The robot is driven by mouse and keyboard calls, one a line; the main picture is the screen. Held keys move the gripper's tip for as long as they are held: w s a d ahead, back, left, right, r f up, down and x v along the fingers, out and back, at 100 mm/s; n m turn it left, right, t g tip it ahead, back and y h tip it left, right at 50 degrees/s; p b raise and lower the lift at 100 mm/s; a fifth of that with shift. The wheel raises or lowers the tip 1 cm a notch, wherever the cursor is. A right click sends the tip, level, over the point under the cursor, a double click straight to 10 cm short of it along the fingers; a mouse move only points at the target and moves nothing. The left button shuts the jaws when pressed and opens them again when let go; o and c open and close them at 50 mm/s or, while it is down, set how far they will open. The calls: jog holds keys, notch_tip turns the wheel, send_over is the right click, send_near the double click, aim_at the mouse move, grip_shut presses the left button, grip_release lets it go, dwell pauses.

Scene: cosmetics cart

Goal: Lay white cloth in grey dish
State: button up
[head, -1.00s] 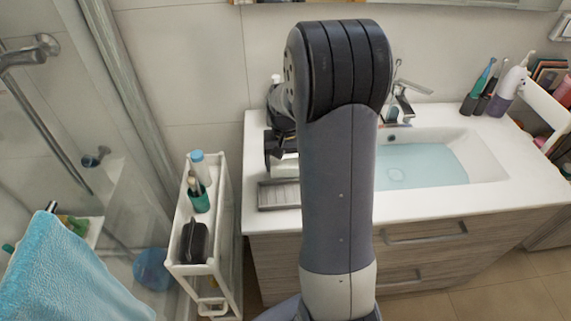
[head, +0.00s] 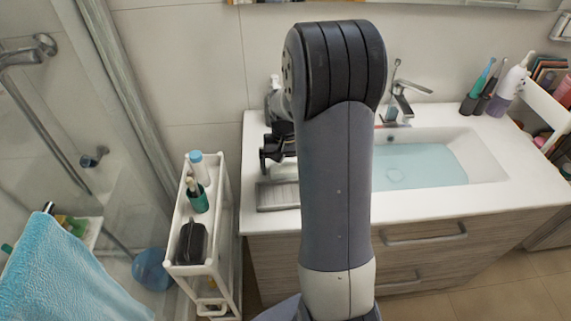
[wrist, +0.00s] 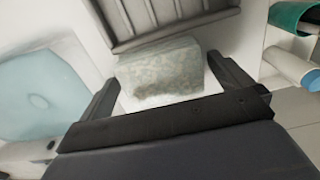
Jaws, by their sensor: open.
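The white cloth (wrist: 160,72) looks like a pale, grey-green mottled folded block on the white counter in the wrist view. My gripper (wrist: 163,74) is open, with one finger at the cloth's left and one at its right. I cannot tell whether either finger touches it. The grey ribbed dish (wrist: 172,20) lies just beyond the cloth. In the head view the dish (head: 277,196) sits at the counter's front left, partly hidden by my arm. My gripper (head: 274,153) shows just behind it there, and the cloth is mostly hidden.
The sink basin (head: 420,165) with water is right of the dish, with a faucet (head: 400,103) behind. A white cart (head: 182,247) with a green cup (head: 199,200) and a black pouch (head: 191,240) stands left of the counter. Bottles (head: 510,90) stand at the back right.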

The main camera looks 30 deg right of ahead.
aim_at(285, 164)
notch_tip(285, 164, up, 12)
jog(key=shift+f+b, duration=0.1)
jog(key=shift+b, duration=0.35)
notch_tip(285, 164, down, 11)
jog(key=b, duration=0.2)
jog(key=shift+b, duration=0.4)
jog(key=shift+c, duration=0.3)
jog(key=c, duration=1.1)
